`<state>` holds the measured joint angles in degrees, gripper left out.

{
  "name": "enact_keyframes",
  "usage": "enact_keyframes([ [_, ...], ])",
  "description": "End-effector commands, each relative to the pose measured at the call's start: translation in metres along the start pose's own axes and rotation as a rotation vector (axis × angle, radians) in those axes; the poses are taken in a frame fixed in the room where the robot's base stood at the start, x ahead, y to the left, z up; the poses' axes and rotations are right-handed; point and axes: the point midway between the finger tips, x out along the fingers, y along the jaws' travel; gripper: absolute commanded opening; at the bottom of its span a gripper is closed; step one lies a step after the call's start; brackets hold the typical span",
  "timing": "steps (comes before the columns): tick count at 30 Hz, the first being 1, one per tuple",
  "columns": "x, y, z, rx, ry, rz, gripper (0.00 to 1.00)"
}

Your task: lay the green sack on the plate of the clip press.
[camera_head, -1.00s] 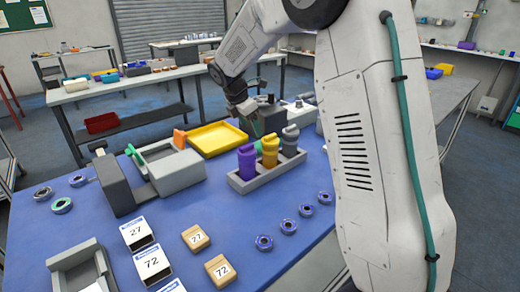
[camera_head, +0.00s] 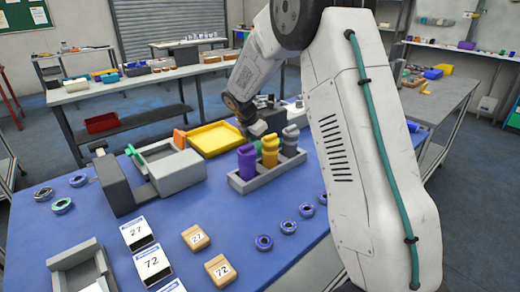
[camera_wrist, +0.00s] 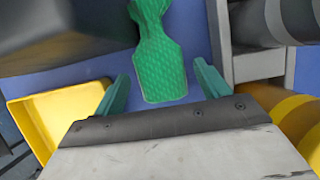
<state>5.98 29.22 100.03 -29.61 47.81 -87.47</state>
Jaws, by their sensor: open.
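The green sack (camera_wrist: 160,65) lies on the blue table in the wrist view, its narrow neck toward the top edge. My gripper (camera_wrist: 161,76) is open, with its teal fingers on either side of the sack's wide lower part. No contact shows. A grey machine with a dark upright block (camera_head: 116,186) and a lighter box (camera_head: 178,172) stands on the left of the table. It may be the clip press; I cannot make out its plate.
A grey rack (camera_head: 240,186) holds purple, yellow and grey sack-like items; its wall is close right of my gripper in the wrist view (camera_wrist: 262,65). A yellow tray (camera_head: 215,139) is to the left. A dark block (camera_wrist: 60,30) stands near the sack. Numbered boxes, rings and a grey holder (camera_head: 80,262) lie in front.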

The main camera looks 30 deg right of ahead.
Motion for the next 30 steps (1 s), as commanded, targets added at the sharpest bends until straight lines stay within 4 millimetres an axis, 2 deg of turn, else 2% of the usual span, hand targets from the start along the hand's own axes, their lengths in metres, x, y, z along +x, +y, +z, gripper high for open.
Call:
enact_keyframes([
  [2,0.000,0.000,0.000,0.000,0.000,0.000,0.72],
  [7,0.000,0.000,0.000,0.000,0.000,0.000,0.24],
  [9,-0.001,0.000,0.000,0.000,0.000,0.001,0.17],
  [20,-0.007,0.001,0.003,0.001,-0.001,0.002,0.17],
  [26,-0.031,0.001,0.013,0.002,-0.001,0.004,0.17],
  [30,-0.059,0.001,0.024,0.003,-0.002,0.005,0.17],
])
